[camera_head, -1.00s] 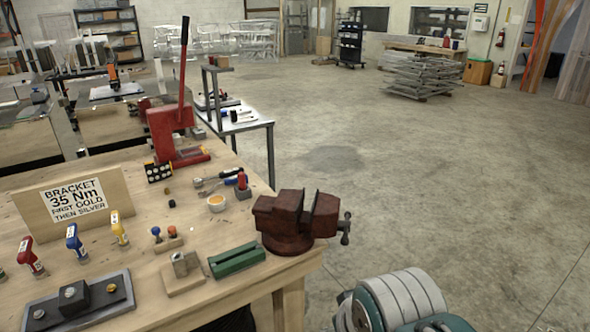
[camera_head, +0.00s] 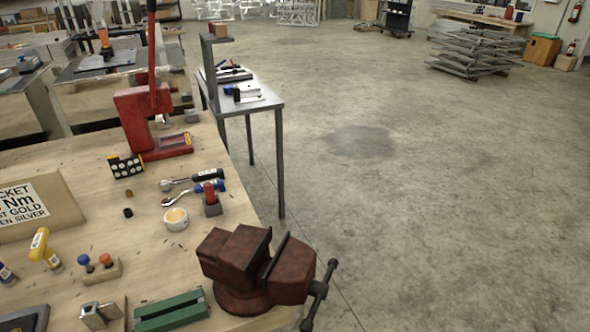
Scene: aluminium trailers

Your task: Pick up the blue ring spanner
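A tool with a blue handle (camera_head: 209,186) and a silver head lies on the wooden workbench (camera_head: 95,185), just below a black-handled tool (camera_head: 205,175). It looks like the blue ring spanner, but it is too small to make out the ring end clearly. A red-topped item in a grey block (camera_head: 211,199) stands close by its handle, on the near side. My gripper is not in view.
A red-brown vise (camera_head: 248,262) sits at the bench's near right corner. A red arbor press (camera_head: 140,120) stands behind the tools. A cream round tub (camera_head: 176,219) is just in front of them. Open concrete floor (camera_head: 420,190) lies to the right.

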